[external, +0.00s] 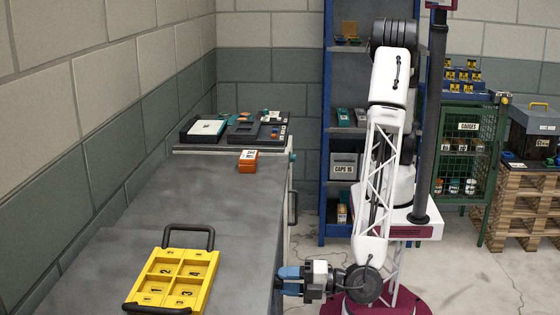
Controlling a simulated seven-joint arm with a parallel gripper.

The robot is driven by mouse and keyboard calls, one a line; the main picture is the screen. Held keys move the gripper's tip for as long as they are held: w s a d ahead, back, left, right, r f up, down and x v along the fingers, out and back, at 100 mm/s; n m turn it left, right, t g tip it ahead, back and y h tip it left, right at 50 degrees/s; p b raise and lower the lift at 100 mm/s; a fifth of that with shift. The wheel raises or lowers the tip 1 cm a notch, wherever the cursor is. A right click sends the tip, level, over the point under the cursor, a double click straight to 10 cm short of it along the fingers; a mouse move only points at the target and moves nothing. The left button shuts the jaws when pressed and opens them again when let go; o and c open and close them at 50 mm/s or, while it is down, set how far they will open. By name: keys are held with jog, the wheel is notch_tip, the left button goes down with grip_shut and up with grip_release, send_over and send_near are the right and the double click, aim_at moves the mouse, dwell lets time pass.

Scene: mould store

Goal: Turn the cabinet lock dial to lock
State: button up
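The grey-topped bench cabinet (215,215) runs along the left wall, its right-hand face seen almost edge-on. My gripper (281,282) points left, low at the near end of that face, its blue part against or just beside the bench edge. Its fingertips are hidden or too small to read, so I cannot tell whether they are open or hold anything. No lock dial shows clearly there. A small teal knob-like part (292,157) sticks out at the far end of the face, well away from my gripper. A dark bar handle (293,207) is between them.
A yellow numbered tray (212,285) with dark handles lies on the near benchtop. An orange block (248,162) and dark trays (238,130) are at the far end. A blue shelf rack (327,190), green mesh cabinet (485,200) and wooden pallets (525,215) stand behind.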

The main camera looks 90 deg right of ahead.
jog(key=o, duration=0.3)
jog(key=shift+o, duration=0.2)
jog(key=shift+s, duration=0.1)
jog(key=s, duration=0.7)
jog(key=shift+s, duration=0.3)
dwell(0.5)
